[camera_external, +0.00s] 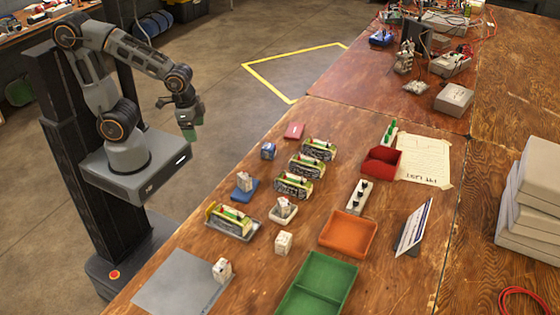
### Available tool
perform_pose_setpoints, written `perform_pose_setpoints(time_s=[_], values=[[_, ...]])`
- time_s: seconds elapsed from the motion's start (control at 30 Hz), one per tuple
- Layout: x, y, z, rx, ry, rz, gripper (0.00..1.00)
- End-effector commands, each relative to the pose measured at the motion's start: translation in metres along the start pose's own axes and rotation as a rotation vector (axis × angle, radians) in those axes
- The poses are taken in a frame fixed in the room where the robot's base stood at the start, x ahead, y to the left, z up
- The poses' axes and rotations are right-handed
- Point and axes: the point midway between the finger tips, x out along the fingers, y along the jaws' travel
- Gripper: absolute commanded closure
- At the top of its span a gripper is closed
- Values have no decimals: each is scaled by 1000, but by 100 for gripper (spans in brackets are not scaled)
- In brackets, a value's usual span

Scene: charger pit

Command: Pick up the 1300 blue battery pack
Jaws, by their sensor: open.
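A small blue block (268,151) stands on the wooden table near its left edge; it looks like a battery pack, but no number on it can be read. A white pack (245,181) sits on a blue base (243,192) nearer the camera; its marking is also too small to read. My gripper (188,125) is open, with green at its tip. It hangs over the floor, left of the table edge and well apart from both. I see nothing held in it.
Several green-and-yellow boards (306,166) stand right of the blue block, with a red item (293,131) behind. White packs (283,243) stand nearby. Orange (349,234), green (318,286) and red (382,162) trays lie right. A grey mat (175,284) covers the near-left table.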

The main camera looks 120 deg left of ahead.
Motion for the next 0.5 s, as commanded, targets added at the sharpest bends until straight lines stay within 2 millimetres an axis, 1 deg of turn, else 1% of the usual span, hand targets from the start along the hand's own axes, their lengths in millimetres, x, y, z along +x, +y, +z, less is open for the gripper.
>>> perform_pose_setpoints(time_s=[0.03,0.07,0.1,0.17,0.2,0.3,0.4,0.5], values=[[32,-34,1,-79,-33,-45,21],[46,-53,0,-111,-34,-73,21],[65,-78,0,-146,-25,-110,21],[94,-117,2,-184,3,-161,21],[113,-142,5,-201,33,-189,21],[153,-188,10,-201,149,-223,21],[180,-211,8,-168,299,-207,21],[193,-213,-2,-116,468,-152,21]])
